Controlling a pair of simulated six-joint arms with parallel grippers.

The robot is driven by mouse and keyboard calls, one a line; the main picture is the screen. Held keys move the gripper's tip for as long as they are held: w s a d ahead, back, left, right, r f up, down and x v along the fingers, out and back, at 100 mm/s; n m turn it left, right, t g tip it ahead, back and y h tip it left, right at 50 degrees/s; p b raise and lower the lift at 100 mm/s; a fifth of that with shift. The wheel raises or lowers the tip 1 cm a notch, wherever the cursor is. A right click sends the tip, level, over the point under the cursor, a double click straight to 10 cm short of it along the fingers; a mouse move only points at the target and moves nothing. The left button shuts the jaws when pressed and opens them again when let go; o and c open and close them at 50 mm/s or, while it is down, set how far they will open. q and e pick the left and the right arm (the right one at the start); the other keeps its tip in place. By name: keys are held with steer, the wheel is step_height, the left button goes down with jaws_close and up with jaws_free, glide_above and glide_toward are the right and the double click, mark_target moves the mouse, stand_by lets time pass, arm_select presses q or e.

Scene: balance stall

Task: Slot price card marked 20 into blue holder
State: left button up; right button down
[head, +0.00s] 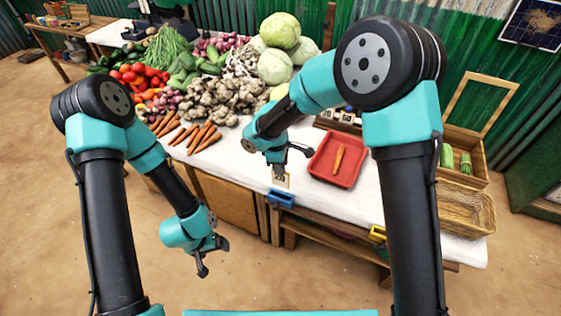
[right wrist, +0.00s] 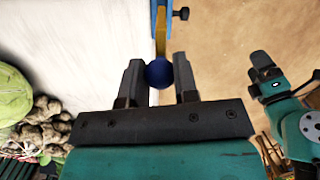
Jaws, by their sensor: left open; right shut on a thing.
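The price card (head: 284,180) is a small pale card at the table's front edge; its number is too small to read. My right gripper (head: 286,164) is shut on it, just above the blue holder (head: 281,198). In the right wrist view, a dark blue knob (right wrist: 158,72) sits between the fingers of my right gripper (right wrist: 158,64). The card shows there edge-on as a yellowish strip (right wrist: 161,34), beside the blue holder (right wrist: 154,12). Whether the card is inside the holder cannot be told. My left gripper (head: 207,257) is open and empty in front of the table.
A red tray (head: 326,175) with a carrot (head: 339,158) lies right of my right gripper. A yellow holder (head: 377,233) is on the front edge further right. Carrots (head: 198,136) and piled vegetables fill the table's left and back. A wicker basket (head: 465,210) stands at right.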

glide_above(282, 186)
steer(key=shift+w+a+f, duration=0.15)
steer(key=shift+w+f, duration=0.1)
steer(key=shift+f, duration=0.8)
steer(key=shift+w+a+f, duration=0.1)
steer(key=shift+w+f, duration=0.1)
steer(key=shift+f, duration=0.85)
steer(key=shift+f, duration=0.15)
steer(key=shift+f, duration=1.35)
steer(key=shift+f, duration=0.65)
steer(key=shift+c, duration=1.2)
jaws_free()
